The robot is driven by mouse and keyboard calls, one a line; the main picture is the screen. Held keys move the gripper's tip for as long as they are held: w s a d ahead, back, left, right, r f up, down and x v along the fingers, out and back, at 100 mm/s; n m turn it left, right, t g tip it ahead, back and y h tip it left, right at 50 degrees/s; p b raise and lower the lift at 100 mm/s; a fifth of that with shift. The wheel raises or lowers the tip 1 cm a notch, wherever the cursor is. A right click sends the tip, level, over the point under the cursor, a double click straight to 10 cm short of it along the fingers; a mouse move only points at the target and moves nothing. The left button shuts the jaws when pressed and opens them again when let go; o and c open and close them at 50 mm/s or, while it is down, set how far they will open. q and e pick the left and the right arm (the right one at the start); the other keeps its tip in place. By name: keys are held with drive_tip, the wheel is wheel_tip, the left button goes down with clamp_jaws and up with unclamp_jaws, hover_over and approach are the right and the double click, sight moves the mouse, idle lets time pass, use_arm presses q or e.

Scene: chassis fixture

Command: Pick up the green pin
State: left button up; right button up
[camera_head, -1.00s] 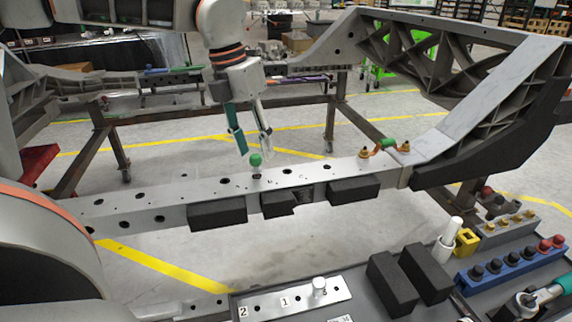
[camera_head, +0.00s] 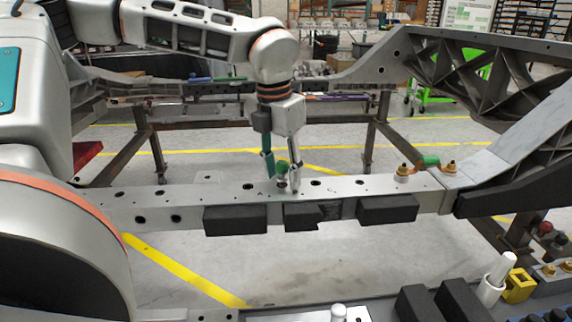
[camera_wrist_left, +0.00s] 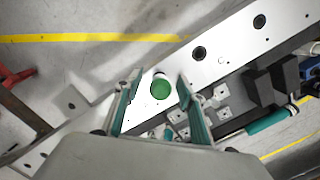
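The green pin (camera_head: 281,166) has a round green head and stands upright on the top face of the light metal beam (camera_head: 232,192). In the left wrist view its green head (camera_wrist_left: 160,89) shows between my fingers, above the beam (camera_wrist_left: 225,45). My left gripper (camera_head: 282,181) points straight down with its fingers on either side of the pin. The fingers are open, with a gap to the head on both sides in the left wrist view. The pin's lower part is partly hidden. My right gripper is not in view.
Black blocks (camera_head: 236,220) line the beam's front face. A green-handled fitting with brass-coloured ends (camera_head: 428,161) sits on the beam to the right. A tray edge with a white cylinder (camera_head: 492,279) and a yellow block (camera_head: 518,286) lies at lower right.

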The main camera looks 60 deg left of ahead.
use_arm(q)
drive_tip(key=shift+r, duration=0.1)
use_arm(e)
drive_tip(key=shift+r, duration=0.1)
use_arm(q)
clamp_jaws()
